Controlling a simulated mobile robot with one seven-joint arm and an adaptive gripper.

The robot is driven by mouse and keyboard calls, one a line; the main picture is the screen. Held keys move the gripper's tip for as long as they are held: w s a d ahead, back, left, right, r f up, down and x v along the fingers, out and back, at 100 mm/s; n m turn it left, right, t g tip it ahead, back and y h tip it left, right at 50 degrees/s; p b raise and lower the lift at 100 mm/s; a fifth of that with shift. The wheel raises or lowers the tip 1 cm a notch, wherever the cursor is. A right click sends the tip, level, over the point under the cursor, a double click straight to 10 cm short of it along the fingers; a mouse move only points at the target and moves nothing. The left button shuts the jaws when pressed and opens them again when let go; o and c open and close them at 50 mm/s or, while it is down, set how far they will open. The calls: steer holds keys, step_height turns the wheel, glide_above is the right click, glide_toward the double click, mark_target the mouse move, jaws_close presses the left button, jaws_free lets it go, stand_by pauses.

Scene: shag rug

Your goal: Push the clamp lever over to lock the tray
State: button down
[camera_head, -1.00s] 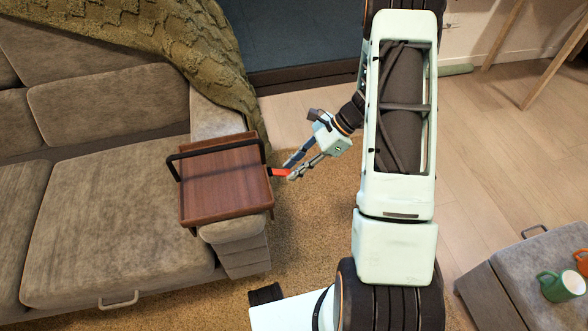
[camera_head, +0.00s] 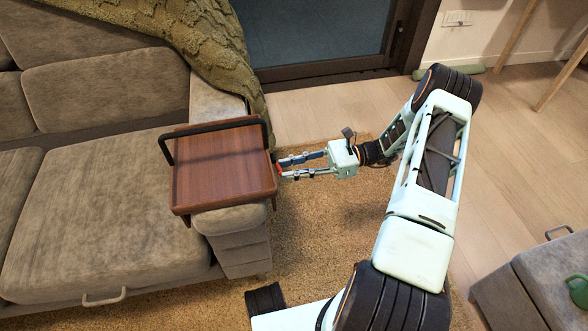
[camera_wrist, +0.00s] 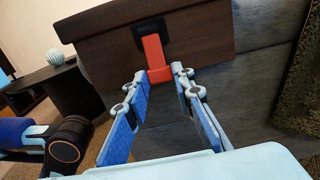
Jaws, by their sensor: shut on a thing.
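The brown wooden tray (camera_head: 222,172) sits over the sofa armrest, with a raised black handle along its far side. The red clamp lever (camera_wrist: 153,52) is on the tray's side, below a black bracket (camera_wrist: 150,31); in the wrist view it points down from it. In the head view only a little red shows at the tray's right edge. My gripper (camera_head: 282,168) is level with that edge, reaching in from the right. In the wrist view my gripper (camera_wrist: 159,76) has its two fingers on either side of the lever's lower end, shut on it.
The sofa (camera_head: 90,205) fills the left, with a knitted green throw (camera_head: 205,45) behind the tray. A shag rug (camera_head: 320,235) lies below my gripper. A grey ottoman (camera_head: 550,280) with a green mug (camera_head: 578,288) stands at lower right.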

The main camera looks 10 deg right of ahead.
steer(key=shift+a+f+y, duration=0.2)
steer(key=shift+a+y, duration=0.05)
steer(key=shift+y, duration=0.15)
steer(key=c, duration=1.6)
jaws_free()
steer(key=d, duration=0.8)
steer(key=d+f, duration=0.1)
steer(key=d, duration=0.3)
steer(key=shift+r, duration=0.1)
